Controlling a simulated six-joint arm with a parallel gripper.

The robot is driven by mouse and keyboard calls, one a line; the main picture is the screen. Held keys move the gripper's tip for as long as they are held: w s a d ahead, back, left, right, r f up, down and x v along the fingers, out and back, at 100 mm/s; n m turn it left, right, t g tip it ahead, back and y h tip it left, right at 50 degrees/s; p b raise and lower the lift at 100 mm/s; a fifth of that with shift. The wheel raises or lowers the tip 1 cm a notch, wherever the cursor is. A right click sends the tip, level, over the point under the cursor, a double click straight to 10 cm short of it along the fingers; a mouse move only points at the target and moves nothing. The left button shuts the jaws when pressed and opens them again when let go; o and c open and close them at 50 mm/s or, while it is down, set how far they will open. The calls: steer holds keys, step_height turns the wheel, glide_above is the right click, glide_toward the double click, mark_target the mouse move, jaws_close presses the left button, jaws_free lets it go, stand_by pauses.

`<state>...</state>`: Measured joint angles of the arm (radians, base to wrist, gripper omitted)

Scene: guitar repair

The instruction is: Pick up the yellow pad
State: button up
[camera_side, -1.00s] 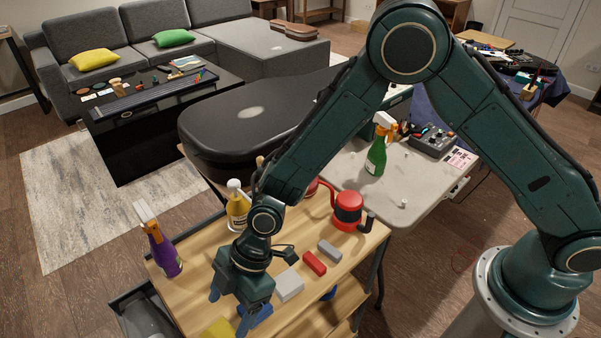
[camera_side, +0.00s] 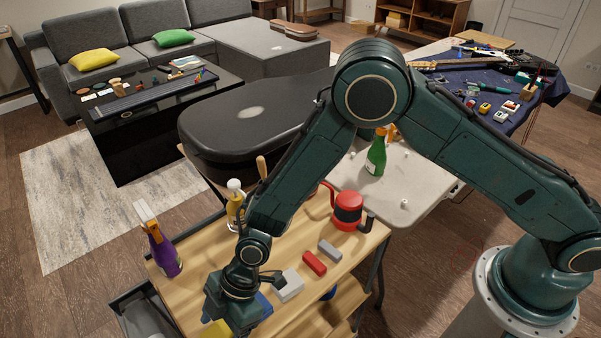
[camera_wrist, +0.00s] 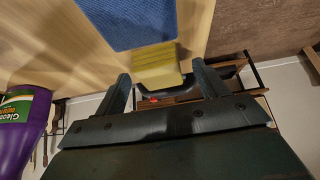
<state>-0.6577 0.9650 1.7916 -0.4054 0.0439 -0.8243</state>
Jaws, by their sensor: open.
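The yellow pad (camera_wrist: 155,68) lies near the edge of the wooden cart top. In the wrist view it sits just beyond and between the two fingers of my gripper (camera_wrist: 160,85), which are open and apart. In the side view the yellow pad (camera_side: 216,328) shows at the bottom edge, partly hidden by my gripper (camera_side: 228,318). The fingertips are hidden or cut off in that view. I cannot tell whether either finger touches the pad.
A blue pad (camera_wrist: 140,20) lies right beside the yellow pad. White (camera_side: 289,286), red (camera_side: 314,263) and grey (camera_side: 330,250) blocks lie right of my gripper.

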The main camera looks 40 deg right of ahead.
steer(key=shift+f, duration=0.1)
stand_by(0.4)
steer(key=c, duration=1.1)
